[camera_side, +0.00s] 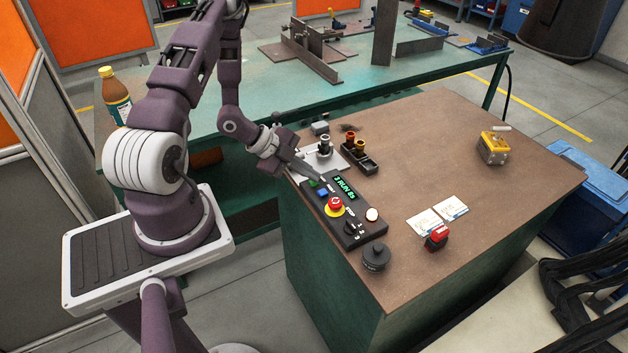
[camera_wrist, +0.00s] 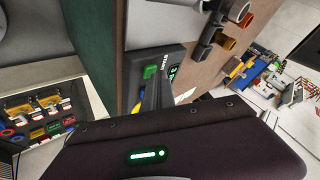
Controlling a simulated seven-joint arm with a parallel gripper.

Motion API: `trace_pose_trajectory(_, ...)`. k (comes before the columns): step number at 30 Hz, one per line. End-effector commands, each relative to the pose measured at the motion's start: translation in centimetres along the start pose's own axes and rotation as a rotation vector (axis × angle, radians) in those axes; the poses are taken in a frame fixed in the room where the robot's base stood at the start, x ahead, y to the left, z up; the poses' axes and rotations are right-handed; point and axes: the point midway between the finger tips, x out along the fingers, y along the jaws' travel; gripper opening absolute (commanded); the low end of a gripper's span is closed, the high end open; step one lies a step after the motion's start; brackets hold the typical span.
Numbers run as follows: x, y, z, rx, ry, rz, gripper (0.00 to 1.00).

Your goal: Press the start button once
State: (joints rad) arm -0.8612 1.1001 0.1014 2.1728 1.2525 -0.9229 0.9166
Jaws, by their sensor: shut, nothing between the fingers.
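A black control box (camera_side: 362,236) lies on the near left edge of the brown bench top. It has a green button (camera_side: 313,183), a blue button (camera_side: 323,192), a red mushroom button on a yellow ring (camera_side: 335,205), and a lit green display (camera_side: 345,186) that seems to read RUN. My gripper (camera_side: 316,176) is shut and empty, its tips low over the box's far end, close to the green button. In the wrist view the finger tips (camera_wrist: 154,80) overlap the area beside the green button (camera_wrist: 150,72). I cannot tell whether they touch it.
A black holder with orange-topped parts (camera_side: 359,156) stands just beyond the box. A black knob (camera_side: 376,257), a red block (camera_side: 437,238) and white cards (camera_side: 437,216) lie nearby. A yellow item (camera_side: 493,148) sits farther right. The bench's middle is clear.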

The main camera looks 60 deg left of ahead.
Motion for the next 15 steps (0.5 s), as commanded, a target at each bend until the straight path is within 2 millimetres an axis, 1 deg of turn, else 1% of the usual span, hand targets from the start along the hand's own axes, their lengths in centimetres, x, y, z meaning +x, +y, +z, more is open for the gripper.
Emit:
trace_pose_trajectory(5,-0.2,-0.1,-0.1,0.0,-0.001,0.0,0.0)
trace_pose_trajectory(15,-1.2,-0.9,-0.9,-0.001,-0.001,0.001,0.0)
